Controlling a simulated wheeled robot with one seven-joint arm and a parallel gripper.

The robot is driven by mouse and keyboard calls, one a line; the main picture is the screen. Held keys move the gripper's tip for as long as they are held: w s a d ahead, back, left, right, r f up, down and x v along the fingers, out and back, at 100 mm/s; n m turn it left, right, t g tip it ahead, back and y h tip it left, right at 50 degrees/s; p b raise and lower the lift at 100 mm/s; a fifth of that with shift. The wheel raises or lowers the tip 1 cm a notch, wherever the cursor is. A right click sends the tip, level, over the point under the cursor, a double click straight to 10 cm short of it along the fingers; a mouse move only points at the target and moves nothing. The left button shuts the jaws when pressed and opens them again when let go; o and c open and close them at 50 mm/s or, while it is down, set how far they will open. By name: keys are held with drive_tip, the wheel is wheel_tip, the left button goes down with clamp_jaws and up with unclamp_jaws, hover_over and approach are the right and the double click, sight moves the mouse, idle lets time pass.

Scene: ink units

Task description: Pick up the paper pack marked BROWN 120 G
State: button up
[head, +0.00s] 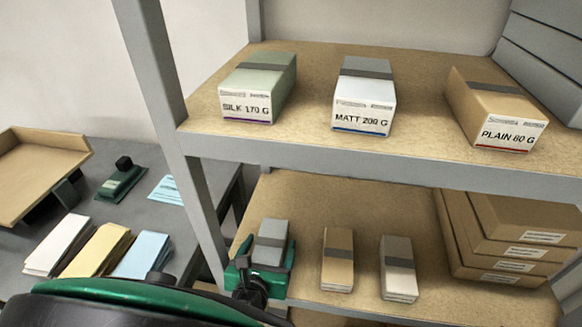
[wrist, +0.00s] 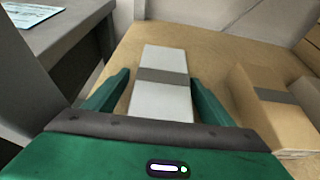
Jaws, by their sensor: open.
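No label reading BROWN 120 G can be made out in either view. On the lower shelf, a brown pack with a grey band (head: 338,258) stands in the middle; any marking on it is too small to read. It shows at the right of the wrist view (wrist: 262,108). My gripper (head: 262,258) is at the left pack, a pale grey-white pack with a grey band (head: 271,240). In the wrist view my open gripper (wrist: 160,82) has a green finger on each side of this pale pack (wrist: 164,58). Its front end is hidden by my gripper.
A greyish pack (head: 398,265) stands right of the brown one. Brown boxes (head: 515,235) are stacked at the right. The upper shelf (head: 320,148) holds packs marked SILK 170 G (head: 258,85), MATT 200 G (head: 364,95) and PLAIN 80 G (head: 500,110). A grey post (head: 165,90) stands left.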

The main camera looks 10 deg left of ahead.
drive_tip(key=shift+w+d, duration=0.1)
drive_tip(key=c, duration=1.5)
drive_tip(key=shift+o, duration=0.2)
drive_tip(key=shift+r, duration=0.1)
